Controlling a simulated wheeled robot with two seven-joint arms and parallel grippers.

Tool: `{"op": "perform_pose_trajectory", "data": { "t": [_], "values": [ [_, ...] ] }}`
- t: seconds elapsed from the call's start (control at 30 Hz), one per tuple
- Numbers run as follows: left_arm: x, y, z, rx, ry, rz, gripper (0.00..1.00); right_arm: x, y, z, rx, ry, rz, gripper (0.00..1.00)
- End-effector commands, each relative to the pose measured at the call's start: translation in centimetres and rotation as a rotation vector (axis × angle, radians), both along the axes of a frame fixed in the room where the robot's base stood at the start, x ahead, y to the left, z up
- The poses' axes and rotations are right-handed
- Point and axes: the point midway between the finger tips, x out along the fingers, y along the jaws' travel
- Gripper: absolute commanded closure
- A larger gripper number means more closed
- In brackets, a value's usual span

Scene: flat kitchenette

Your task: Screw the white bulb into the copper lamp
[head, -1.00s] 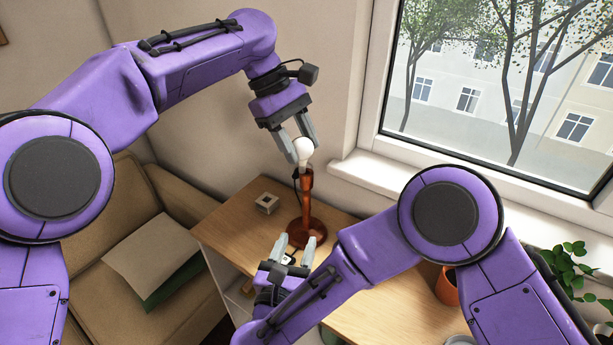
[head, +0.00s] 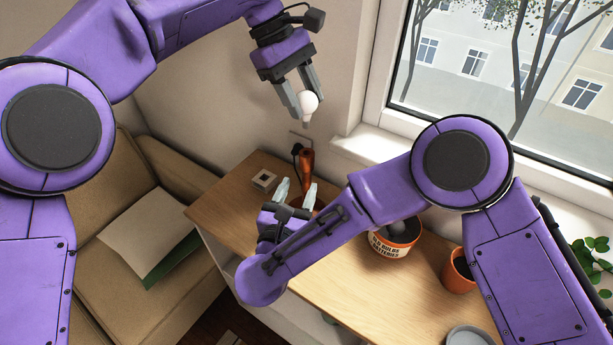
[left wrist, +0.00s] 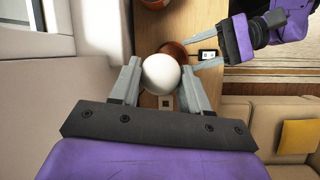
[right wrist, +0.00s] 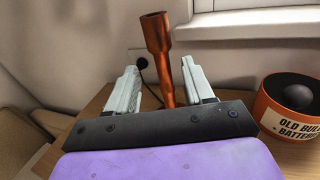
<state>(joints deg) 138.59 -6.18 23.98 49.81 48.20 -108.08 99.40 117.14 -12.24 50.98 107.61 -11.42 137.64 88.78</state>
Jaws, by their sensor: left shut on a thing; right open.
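My left gripper (head: 306,104) is shut on the white bulb (head: 310,101), its metal base pointing down. The bulb is above the copper lamp (head: 307,160), with a clear gap between them. In the left wrist view the bulb (left wrist: 161,75) sits between the fingers and hides most of the lamp. My right gripper (head: 297,190) is open at the lower part of the lamp. In the right wrist view the lamp's stem (right wrist: 164,75) shows between the spread fingers, its socket empty and facing up. I cannot tell whether a finger touches it.
A small square box (head: 264,180) lies left of the lamp on the wooden table (head: 345,290). An orange-and-white bin (right wrist: 285,110) marked for old bulbs and batteries holds a dark bulb.

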Motion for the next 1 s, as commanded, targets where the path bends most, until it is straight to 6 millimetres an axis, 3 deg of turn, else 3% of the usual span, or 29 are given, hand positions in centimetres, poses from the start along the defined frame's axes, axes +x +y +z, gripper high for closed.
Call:
{"op": "perform_pose_trajectory", "data": {
  "t": [0.2, 0.4, 0.6, 0.87, 1.0],
  "values": [
    [0.0, 0.0, 0.0, -0.001, -0.001, 0.000, 0.71, 4.3, -1.3, -0.1, 0.001, 0.001, -0.004, 0.48],
    [0.0, 0.0, 0.0, 0.000, 0.000, 0.000, 0.71, 7.3, -2.1, 0.0, 0.001, 0.001, -0.002, 0.48],
    [0.0, 0.0, 0.0, -0.001, -0.001, 0.000, 0.71, 8.5, -2.4, 0.0, 0.000, 0.001, -0.001, 0.48],
    [0.0, 0.0, 0.0, -0.001, -0.001, 0.000, 0.71, 8.6, -2.4, 0.0, 0.000, 0.000, 0.000, 0.48],
    [0.0, 0.0, 0.0, -0.001, -0.001, 0.000, 0.71, 8.6, -2.4, 0.0, 0.000, 0.000, 0.000, 0.93]
  ]
}}
